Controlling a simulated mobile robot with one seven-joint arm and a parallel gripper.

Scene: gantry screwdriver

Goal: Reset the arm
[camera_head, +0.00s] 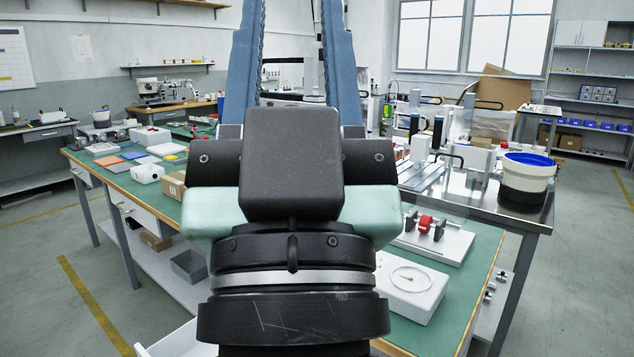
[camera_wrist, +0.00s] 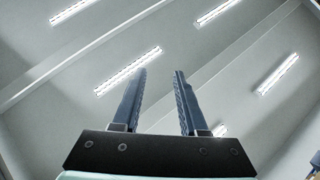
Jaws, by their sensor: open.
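My gripper (camera_wrist: 158,95) points up at the ceiling in the wrist view. Its two fingers stand apart with nothing between them. In the head view my gripper (camera_head: 296,40) rises upright in the middle of the picture, with its blue-grey fingers spread wide and running up out of the frame. My wrist and arm hide the middle of the green workbench (camera_head: 470,285) behind them.
On the bench are a white box with a ring (camera_head: 412,284) and a fixture with a red part (camera_head: 427,224). A steel table (camera_head: 480,205) at right holds a blue-rimmed bowl (camera_head: 527,178). Floor (camera_head: 590,260) is open at right. Ceiling lamps (camera_wrist: 128,72) hang above.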

